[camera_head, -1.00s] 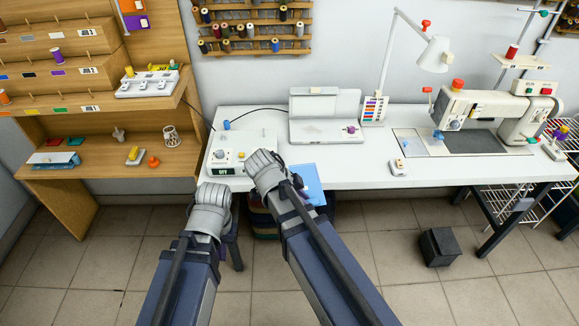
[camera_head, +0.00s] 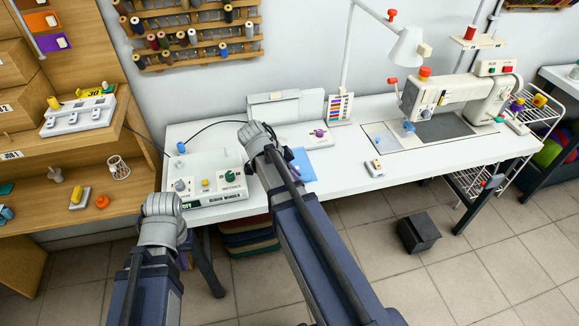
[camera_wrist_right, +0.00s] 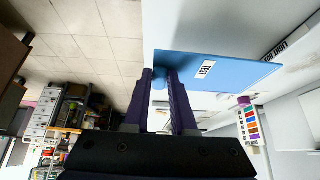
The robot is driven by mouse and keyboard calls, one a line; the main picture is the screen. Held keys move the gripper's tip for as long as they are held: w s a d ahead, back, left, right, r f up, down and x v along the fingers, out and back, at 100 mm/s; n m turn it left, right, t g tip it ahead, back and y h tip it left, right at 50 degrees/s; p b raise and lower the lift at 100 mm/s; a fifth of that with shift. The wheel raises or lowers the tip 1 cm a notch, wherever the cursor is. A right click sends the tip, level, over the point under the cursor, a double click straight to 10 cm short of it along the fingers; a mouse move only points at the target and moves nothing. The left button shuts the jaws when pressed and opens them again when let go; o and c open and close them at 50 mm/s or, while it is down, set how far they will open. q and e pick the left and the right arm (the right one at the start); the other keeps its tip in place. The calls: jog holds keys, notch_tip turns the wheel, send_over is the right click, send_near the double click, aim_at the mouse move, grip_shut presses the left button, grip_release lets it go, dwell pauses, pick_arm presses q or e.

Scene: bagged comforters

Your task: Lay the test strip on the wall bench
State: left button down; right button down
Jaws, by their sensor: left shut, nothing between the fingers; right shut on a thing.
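The test strip is a flat blue sheet (camera_head: 303,165) with a white TEST label and a small blue knob; in the right wrist view the sheet (camera_wrist_right: 225,68) fills the upper right. My right gripper (camera_wrist_right: 160,75) is shut on its knob with two purple fingers. In the head view the right gripper (camera_head: 284,153) and strip are over the white wall bench (camera_head: 345,180); contact with the top cannot be told. My left gripper (camera_head: 160,208) is in front of the bench's left front edge, its fingertips hidden. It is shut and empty.
A bobbin winder box (camera_head: 208,182) stands left of the strip. Behind are a white open case (camera_head: 287,108) and colour card (camera_head: 339,108). A small white device (camera_head: 374,167) and sewing machine (camera_head: 440,95) stand to the right. Bare bench top lies between strip and device.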

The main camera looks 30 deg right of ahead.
jog(key=shift+w+d, duration=0.1)
jog(key=shift+d, duration=0.05)
jog(key=shift+f+b, duration=1.9)
jog(key=shift+b, duration=0.05)
jog(key=shift+f+b, duration=0.55)
jog(key=shift+f, duration=0.05)
grip_release()
jog(key=shift+r, duration=0.2)
dwell(0.4)
jog(key=shift+d+r+p+v, duration=0.1)
jog(key=shift+d+p+v, duration=0.1)
jog(key=shift+p+v, duration=1.35)
jog(key=shift+d+r+p+v, duration=0.15)
jog(key=shift+p+v, duration=1.4)
jog(key=shift+v, duration=0.05)
jog(key=shift+a, duration=0.1)
